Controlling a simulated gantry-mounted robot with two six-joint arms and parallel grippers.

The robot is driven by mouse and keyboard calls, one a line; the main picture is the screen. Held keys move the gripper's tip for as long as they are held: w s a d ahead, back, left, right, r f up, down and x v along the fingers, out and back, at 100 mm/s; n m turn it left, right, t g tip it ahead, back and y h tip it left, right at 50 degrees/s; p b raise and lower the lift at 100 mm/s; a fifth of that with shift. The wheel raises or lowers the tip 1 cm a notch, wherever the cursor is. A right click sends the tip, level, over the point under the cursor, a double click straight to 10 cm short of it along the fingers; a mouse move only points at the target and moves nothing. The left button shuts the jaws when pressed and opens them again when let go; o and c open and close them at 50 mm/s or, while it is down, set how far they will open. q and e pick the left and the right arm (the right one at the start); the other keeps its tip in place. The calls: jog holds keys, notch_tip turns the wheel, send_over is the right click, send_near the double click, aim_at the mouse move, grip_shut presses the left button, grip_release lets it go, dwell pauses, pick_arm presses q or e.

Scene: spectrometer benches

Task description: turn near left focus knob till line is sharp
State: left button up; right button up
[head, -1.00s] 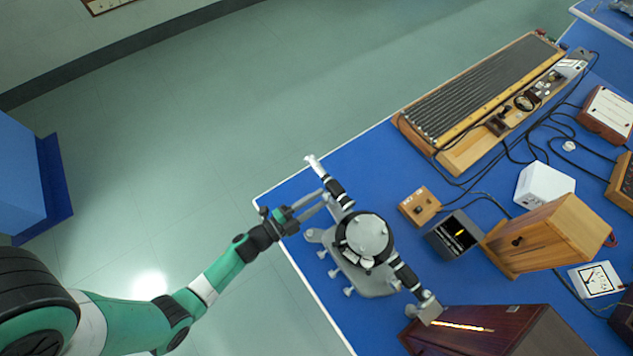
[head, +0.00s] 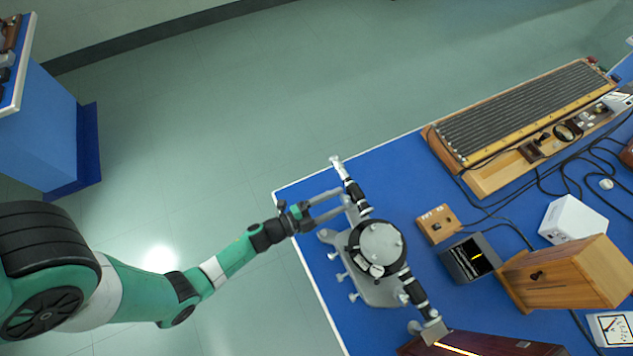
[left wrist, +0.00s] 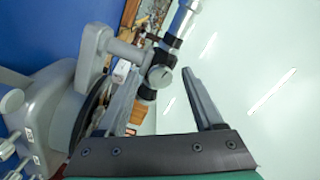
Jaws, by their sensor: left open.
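The spectrometer (head: 378,243), a grey base with a round table and two black-and-silver tubes, stands on the blue bench. Its upper-left tube (head: 353,188) reaches toward the bench edge. My left gripper (head: 345,202) is open beside this tube. In the left wrist view, a round grey focus knob (left wrist: 160,77) on the tube appears between the spread fingertips (left wrist: 163,74). I cannot tell whether either finger touches it. A small dark screen (head: 470,258) shows a short yellow line; its sharpness is too small to judge. My right gripper is not in view.
A small wooden box (head: 437,223) and a larger wooden box (head: 565,272) stand right of the spectrometer. A dark wooden lamp case (head: 490,347) with a glowing slit is at the lower tube's end. A ribbed wooden instrument (head: 530,115) lies farther back.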

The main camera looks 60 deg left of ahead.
pick_arm(q)
jog(key=s+p, duration=0.2)
jog(key=s, duration=0.9)
jog(key=shift+s+a, duration=0.15)
jog(key=shift+s, duration=0.15)
